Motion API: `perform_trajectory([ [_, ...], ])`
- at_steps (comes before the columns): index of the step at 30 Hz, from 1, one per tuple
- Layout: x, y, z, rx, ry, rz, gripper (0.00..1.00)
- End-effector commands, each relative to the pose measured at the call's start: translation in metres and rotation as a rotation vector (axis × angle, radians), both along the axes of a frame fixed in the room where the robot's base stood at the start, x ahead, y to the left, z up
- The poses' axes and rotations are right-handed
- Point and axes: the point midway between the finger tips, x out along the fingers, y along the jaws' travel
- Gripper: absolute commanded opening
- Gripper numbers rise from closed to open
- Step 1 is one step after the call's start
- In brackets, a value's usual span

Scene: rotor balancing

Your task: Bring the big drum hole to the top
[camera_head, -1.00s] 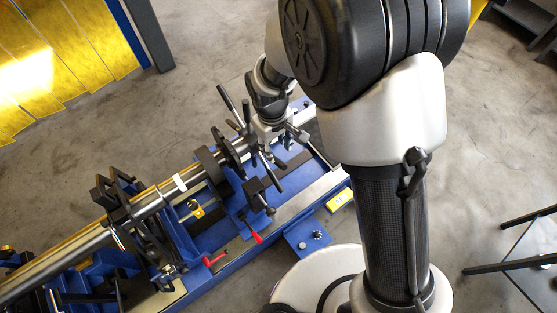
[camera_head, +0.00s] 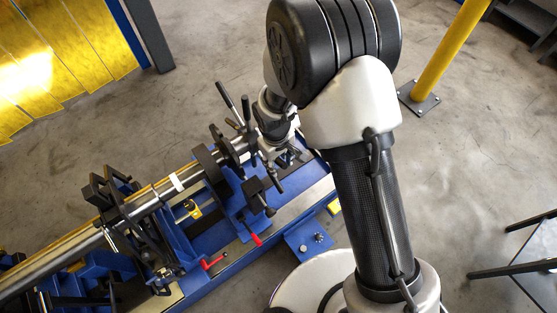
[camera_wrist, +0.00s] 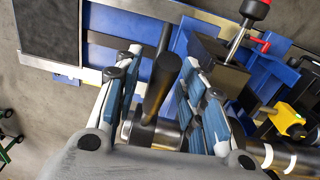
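The rotor's bright shaft (camera_head: 150,203) lies across the blue balancing machine (camera_head: 216,238). A dark disc-shaped drum (camera_head: 209,164) sits on the shaft; I cannot make out a hole in it. Beside it, black rods (camera_head: 247,110) stick out around the shaft's right end. My gripper (camera_head: 268,158) is at this end, partly hidden among the rods. In the wrist view, my gripper (camera_wrist: 162,58) has its two blue-padded fingers apart, one on each side of a black rod (camera_wrist: 157,88). A gap shows between the left finger and the rod.
Red-tipped levers (camera_head: 256,239) and a yellow clamp part (camera_head: 194,208) are on the machine near the shaft. A black bracket (camera_head: 118,200) stands around the shaft farther left. A yellow post (camera_head: 447,58) stands at the upper right. Bare floor lies behind the machine.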

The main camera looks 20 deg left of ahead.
Motion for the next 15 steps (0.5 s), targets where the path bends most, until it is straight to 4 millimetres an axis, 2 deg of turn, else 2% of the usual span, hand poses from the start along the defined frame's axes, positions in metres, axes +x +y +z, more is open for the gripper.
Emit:
perform_trajectory([
  [2,0.0,0.0,0.0001,0.0,0.0,0.0,0.31],
  [15,-0.0002,-0.0001,0.0002,-0.001,0.001,0.0,0.02],
])
